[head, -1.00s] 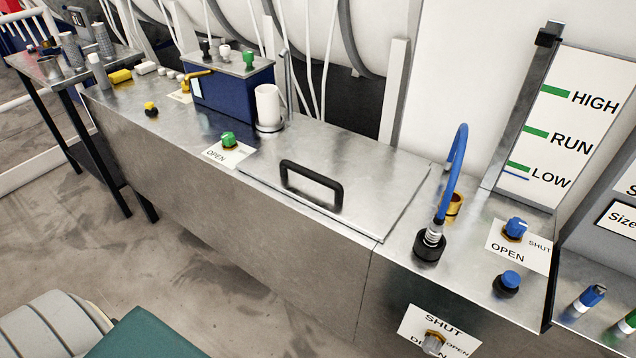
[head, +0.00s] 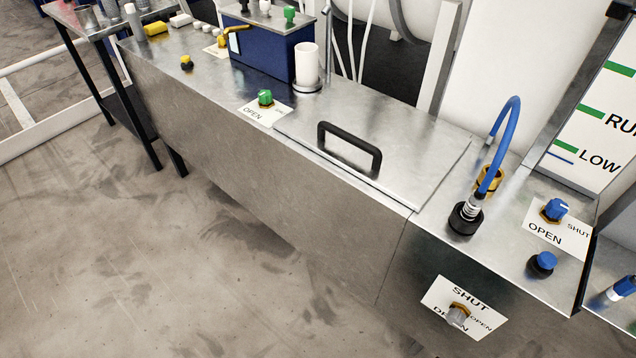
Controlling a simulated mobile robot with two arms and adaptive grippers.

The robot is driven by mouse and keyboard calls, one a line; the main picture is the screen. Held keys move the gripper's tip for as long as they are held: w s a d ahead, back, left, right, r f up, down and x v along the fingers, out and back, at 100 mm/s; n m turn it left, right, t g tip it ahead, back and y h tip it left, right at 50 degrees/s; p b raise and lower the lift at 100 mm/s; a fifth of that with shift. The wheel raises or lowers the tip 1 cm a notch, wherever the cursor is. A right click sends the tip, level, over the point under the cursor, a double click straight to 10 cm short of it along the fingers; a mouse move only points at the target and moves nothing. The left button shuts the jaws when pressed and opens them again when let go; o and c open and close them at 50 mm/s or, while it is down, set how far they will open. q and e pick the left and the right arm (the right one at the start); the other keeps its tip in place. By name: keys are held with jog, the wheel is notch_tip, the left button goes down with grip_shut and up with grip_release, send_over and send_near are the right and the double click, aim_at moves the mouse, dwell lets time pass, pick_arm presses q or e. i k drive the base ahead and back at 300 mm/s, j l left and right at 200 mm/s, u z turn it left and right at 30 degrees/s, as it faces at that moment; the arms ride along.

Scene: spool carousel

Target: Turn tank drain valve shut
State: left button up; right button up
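The drain valve is a grey knob (head: 458,315) with a brass-coloured collar. It sits on a white label plate (head: 437,294) on the steel tank's front face (head: 300,232), at the lower right. The plate reads SHUT at the top and OPEN at the right; the knob partly hides a lower word beginning with D. I cannot tell for certain which word the knob points to. Neither of my grippers is in view.
On the tank top are a black-handled lid (head: 350,150), a blue hose (head: 511,125), a blue valve knob (head: 556,208), a blue-capped fitting (head: 542,263) and a green knob (head: 265,98). A level gauge (head: 592,135) stands at the right. The floor in front is clear.

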aim_at(454, 317)
jog(key=k+z, duration=0.1)
jog(key=z, duration=1.15)
